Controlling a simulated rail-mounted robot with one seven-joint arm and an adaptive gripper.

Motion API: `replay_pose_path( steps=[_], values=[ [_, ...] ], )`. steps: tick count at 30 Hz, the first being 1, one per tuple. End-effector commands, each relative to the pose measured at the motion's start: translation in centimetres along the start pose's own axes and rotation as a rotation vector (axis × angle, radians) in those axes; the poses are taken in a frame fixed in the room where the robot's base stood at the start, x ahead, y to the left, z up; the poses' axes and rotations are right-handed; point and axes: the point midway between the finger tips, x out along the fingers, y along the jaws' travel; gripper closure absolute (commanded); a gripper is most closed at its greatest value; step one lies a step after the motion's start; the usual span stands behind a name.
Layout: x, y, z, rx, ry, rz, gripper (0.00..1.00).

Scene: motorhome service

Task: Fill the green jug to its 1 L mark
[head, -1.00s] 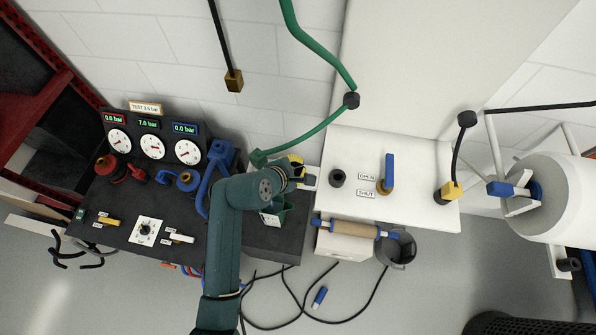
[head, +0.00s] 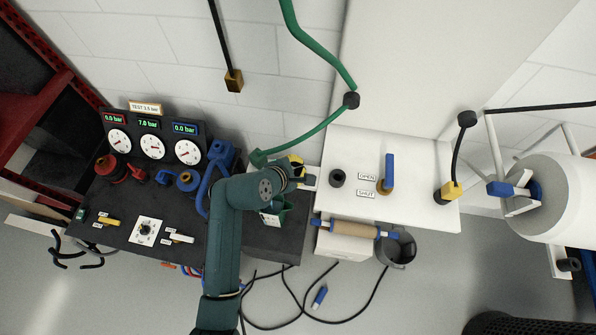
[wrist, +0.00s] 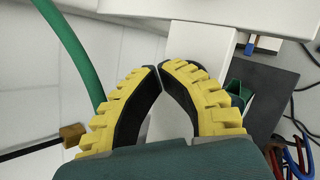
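The green jug (head: 284,207) stands on the dark bench top, partly hidden behind my arm in the head view. It also shows in the wrist view (wrist: 238,98), right of my fingers. Its 1 L mark and any water inside cannot be made out. My gripper (head: 306,175) is above the bench's right edge, beside the white counter and apart from the jug. In the wrist view its yellow-backed fingertips (wrist: 160,67) meet, with nothing visible between them. A green hose (head: 318,132) hangs from above to a green end piece (head: 258,157) left of my gripper.
A blue lever (head: 389,170) stands upright by the OPEN and SHUT labels on the white counter (head: 425,205). Gauges (head: 150,147) read 0.0, 7.0 and 0.0 bar at left. Cables lie on the floor.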

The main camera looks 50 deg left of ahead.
Motion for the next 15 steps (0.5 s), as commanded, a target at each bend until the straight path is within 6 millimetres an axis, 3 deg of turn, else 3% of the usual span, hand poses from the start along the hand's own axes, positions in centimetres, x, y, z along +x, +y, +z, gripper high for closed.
replay_pose_path(
  steps=[15],
  values=[
    [-1.3,0.9,0.9,-0.001,0.001,-0.002,1.0]
  ],
)
